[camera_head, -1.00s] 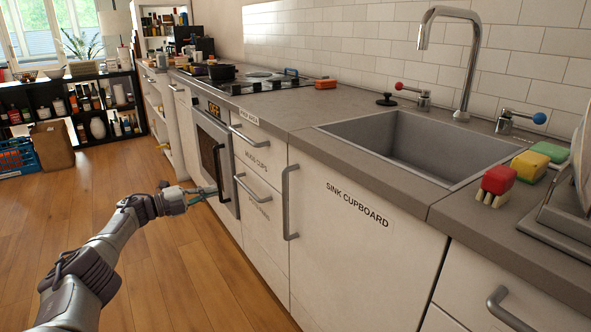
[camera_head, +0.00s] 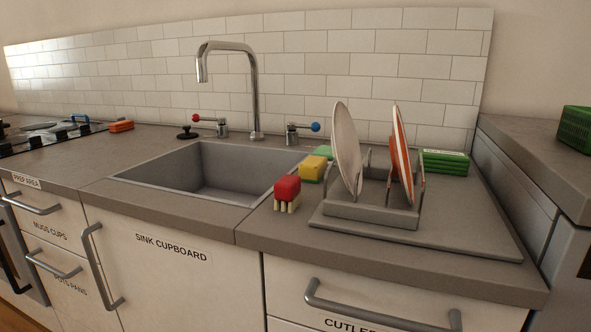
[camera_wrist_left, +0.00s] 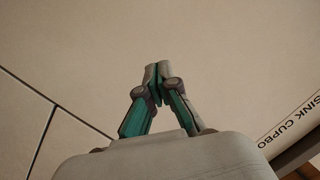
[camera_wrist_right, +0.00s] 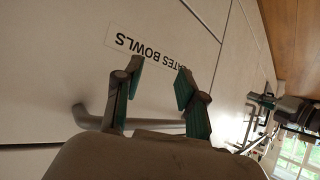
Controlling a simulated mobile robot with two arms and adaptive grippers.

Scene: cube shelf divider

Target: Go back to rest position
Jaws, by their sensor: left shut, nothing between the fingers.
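My left gripper (camera_wrist_left: 158,70) shows in the left wrist view. Its fingertips touch with nothing between them, in front of a pale cupboard front (camera_wrist_left: 225,60) lettered "SINK CUPBO". My right gripper (camera_wrist_right: 160,69) shows in the right wrist view with its fingers spread apart and empty. It is in front of a pale cabinet front (camera_wrist_right: 60,50) with an upside-down label (camera_wrist_right: 150,52) reading "ATES BOWLS". A grey bar handle (camera_wrist_right: 90,118) passes behind its left finger; whether they touch I cannot tell. Neither gripper shows in the head view.
The counter holds a sink (camera_head: 215,175), a tap (camera_head: 254,95), a red brush (camera_head: 287,190), a yellow sponge (camera_head: 313,168) and a rack (camera_head: 370,213) with two plates. Handles stick out from the fronts, such as the sink cupboard handle (camera_head: 98,265). A higher counter (camera_head: 535,150) stands at right.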

